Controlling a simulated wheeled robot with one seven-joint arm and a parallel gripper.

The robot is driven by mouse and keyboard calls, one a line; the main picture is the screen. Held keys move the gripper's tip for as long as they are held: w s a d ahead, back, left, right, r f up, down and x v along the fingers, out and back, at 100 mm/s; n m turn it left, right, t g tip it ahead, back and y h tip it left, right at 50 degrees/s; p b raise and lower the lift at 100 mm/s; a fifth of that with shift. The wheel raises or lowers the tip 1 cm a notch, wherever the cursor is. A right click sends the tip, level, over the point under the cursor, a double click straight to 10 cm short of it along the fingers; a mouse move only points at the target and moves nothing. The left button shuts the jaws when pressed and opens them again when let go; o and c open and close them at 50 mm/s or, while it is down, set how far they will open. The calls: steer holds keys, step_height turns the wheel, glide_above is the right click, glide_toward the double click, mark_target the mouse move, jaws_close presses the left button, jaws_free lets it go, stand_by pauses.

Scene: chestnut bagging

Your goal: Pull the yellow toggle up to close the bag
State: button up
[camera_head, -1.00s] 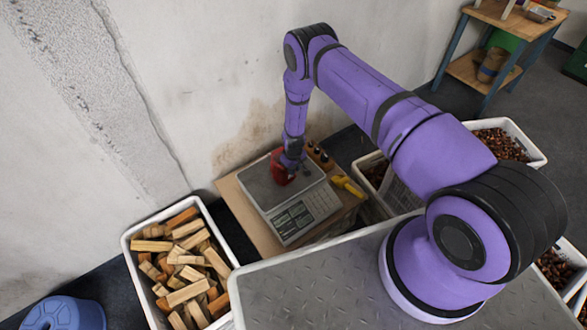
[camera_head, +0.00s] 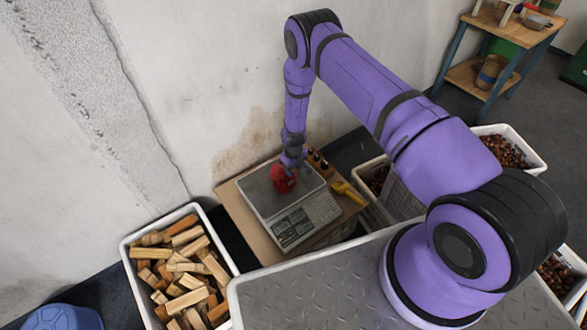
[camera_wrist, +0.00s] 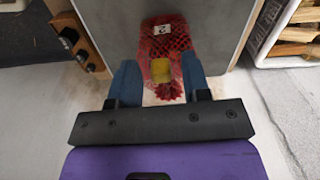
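The red mesh bag (camera_head: 282,181) sits on the plate of the scale (camera_head: 263,193), below my gripper. In the wrist view the bag (camera_wrist: 165,38) shows its netting and a small white label. The yellow toggle (camera_wrist: 161,70) is around the bag's neck, with the frayed red end (camera_wrist: 168,92) showing on the side nearer my wrist. My gripper (camera_wrist: 160,63) is open. Its two blue fingers stand on either side of the toggle, with a visible gap on each side. In the head view the toggle and the fingertips are too small or hidden to make out.
The scale stands on a wooden board (camera_head: 231,200) against the wall. A rack of dark bottles (camera_head: 318,163) and a yellow-handled tool (camera_head: 347,192) are close to its right. A white crate of firewood (camera_head: 131,282) is at left, and chestnut crates (camera_head: 541,164) are at right.

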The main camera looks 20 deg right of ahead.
steer(key=shift+r, duration=0.1)
step_height(320, 180, up, 11)
steer(key=shift+f, duration=0.2)
stand_by(0.5)
stand_by(0.4)
